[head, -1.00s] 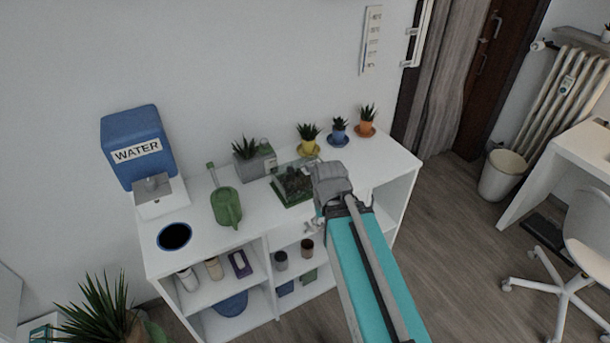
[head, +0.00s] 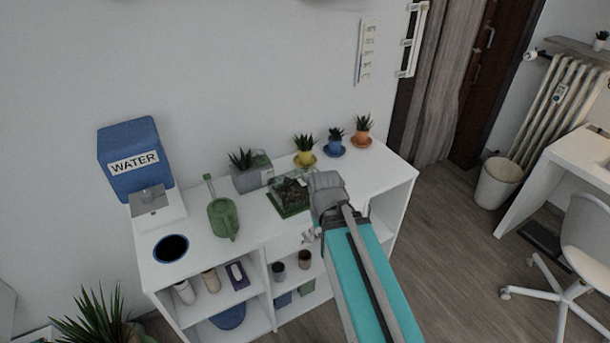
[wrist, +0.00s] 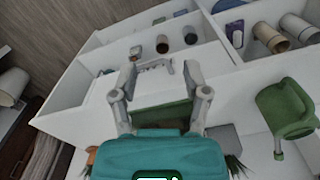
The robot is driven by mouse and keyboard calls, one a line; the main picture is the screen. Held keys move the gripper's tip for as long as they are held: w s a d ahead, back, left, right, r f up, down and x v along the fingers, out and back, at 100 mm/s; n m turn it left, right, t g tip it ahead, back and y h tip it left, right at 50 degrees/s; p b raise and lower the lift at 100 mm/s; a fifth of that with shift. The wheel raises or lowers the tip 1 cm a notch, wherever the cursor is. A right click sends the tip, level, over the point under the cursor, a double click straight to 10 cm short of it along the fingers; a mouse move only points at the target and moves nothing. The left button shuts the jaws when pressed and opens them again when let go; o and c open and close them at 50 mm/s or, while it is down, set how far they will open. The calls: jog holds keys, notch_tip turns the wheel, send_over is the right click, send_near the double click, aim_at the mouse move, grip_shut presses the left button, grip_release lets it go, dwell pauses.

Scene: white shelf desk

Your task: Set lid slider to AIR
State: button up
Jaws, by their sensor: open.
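The terrarium (head: 288,207), a clear-sided case with a green base and dark plants inside, stands on the white shelf desk. Its green base (wrist: 160,117) shows between my fingers in the wrist view.
A green watering can (head: 223,219) and a blue water dispenser (head: 134,160) stand to the left. A grey planter (head: 251,178) and small potted succulents (head: 335,148) line the back. Cups (head: 279,271) sit on the shelves below.

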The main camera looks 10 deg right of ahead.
aim_at(305, 175)
jog(key=w+r+n+p, duration=0.1)
jog(key=w+r+p, duration=0.2)
jog(key=w, duration=0.6)
jog(key=w+r+n+p, duration=0.1)
jog(key=w+r+p, duration=0.3)
jog(key=w, duration=0.6)
jog(key=w+d+r+n+p, duration=0.1)
jog(key=w+r+p, duration=0.3)
jog(key=w, duration=0.5)
jog(key=shift+w, duration=0.25)
jog(key=shift+f, duration=0.15)
notch_tip(305, 175, down, 13)
jog(key=b, duration=1.4)
jog(key=shift+f, duration=0.2)
grip_shut()
